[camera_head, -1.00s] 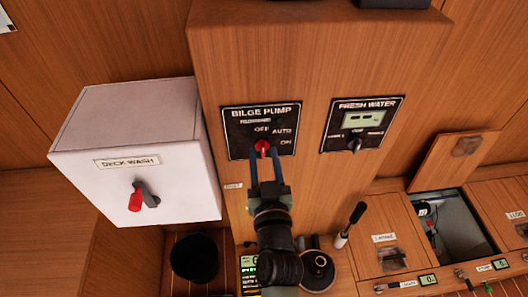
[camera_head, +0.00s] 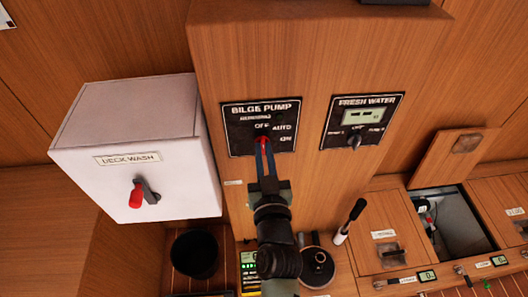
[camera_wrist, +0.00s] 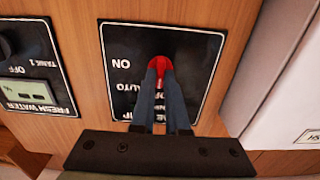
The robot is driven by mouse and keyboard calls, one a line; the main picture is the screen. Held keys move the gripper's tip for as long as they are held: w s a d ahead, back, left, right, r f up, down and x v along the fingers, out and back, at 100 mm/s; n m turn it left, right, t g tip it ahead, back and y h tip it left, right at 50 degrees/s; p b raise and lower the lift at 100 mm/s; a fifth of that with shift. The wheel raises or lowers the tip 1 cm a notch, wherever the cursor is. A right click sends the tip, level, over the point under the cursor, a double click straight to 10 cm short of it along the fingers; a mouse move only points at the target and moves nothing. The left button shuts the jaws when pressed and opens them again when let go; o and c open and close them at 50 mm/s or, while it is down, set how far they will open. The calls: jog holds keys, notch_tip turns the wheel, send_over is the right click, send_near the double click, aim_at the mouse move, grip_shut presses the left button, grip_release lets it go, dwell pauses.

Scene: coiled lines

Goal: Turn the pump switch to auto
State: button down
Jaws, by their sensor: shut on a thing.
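The bilge pump panel (camera_head: 236,137) is black with white lettering, on the wooden column. It bears the labels OFF, AUTO and ON, with AUTO above ON at its right side. Its red pump switch (camera_head: 262,140) is partly hidden by my fingers. In the wrist view, which shows the panel (camera_wrist: 200,58) upside down, the red switch (camera_wrist: 160,63) shows above and between my fingertips. My gripper (camera_head: 264,147) is shut on the switch from below, and its fingers (camera_wrist: 160,78) touch both sides. I cannot tell which label the switch points to.
A white deck wash box (camera_head: 140,120) with a red-handled valve (camera_head: 137,197) juts out at left. The fresh water panel (camera_head: 361,121) is at right.

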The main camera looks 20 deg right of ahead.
jog(key=shift+m, duration=0.3)
jog(key=m, duration=0.3)
jog(key=shift+d+f+m+p, duration=0.1)
jog(key=shift+m+p, duration=0.3)
jog(key=shift+m, duration=2.1)
jog(key=c, duration=0.9)
grip_release()
jog(key=shift+s, duration=0.15)
jog(key=shift+b+v, duration=1.6)
jog(key=shift+v, duration=4.75)
